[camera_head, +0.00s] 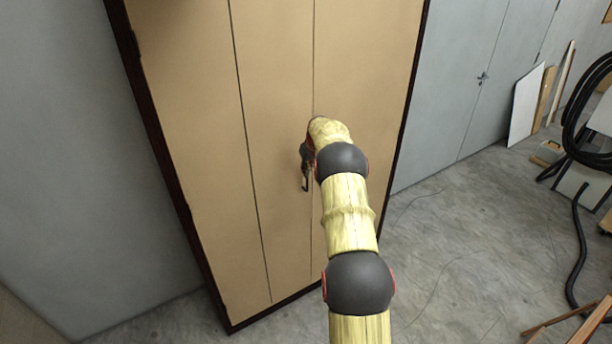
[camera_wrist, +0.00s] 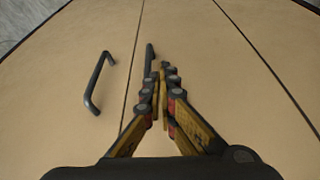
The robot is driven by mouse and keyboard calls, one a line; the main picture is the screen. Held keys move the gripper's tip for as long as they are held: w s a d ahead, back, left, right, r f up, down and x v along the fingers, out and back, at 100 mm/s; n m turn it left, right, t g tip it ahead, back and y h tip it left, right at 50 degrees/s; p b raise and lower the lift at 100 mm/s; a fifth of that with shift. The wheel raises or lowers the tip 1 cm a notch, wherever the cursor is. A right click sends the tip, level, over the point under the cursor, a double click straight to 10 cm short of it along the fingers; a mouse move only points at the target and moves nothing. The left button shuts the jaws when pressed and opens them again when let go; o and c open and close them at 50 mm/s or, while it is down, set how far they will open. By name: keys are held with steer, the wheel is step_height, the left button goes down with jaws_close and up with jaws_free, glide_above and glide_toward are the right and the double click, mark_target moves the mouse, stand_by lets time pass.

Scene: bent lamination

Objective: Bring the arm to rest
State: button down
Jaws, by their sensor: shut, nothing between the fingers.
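My gripper (camera_wrist: 163,72) is shut and empty in the wrist view, its fingers close together in front of tan door panels. In the head view my arm reaches forward to a tall tan cabinet (camera_head: 190,120) with a dark frame, and its wrist end hides most of the gripper. Two dark bar handles show in the wrist view: a left handle (camera_wrist: 97,82) apart from my fingers, and a second handle (camera_wrist: 149,60) close by the fingertips, partly hidden. I cannot tell whether the fingers touch it. The panels look closed, with thin dark seams between them.
Grey doors (camera_head: 450,80) stand to the right of the cabinet. Boards (camera_head: 524,105) lean on the wall, with a black hose (camera_head: 577,245) and wooden pieces (camera_head: 575,325) at the far right. The concrete floor (camera_head: 450,240) right of my arm is mostly clear.

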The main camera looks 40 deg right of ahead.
steer(key=v, duration=0.6)
steer(key=shift+s+r+b, duration=0.3)
steer(key=shift+r, duration=0.05)
steer(key=shift+a, duration=0.1)
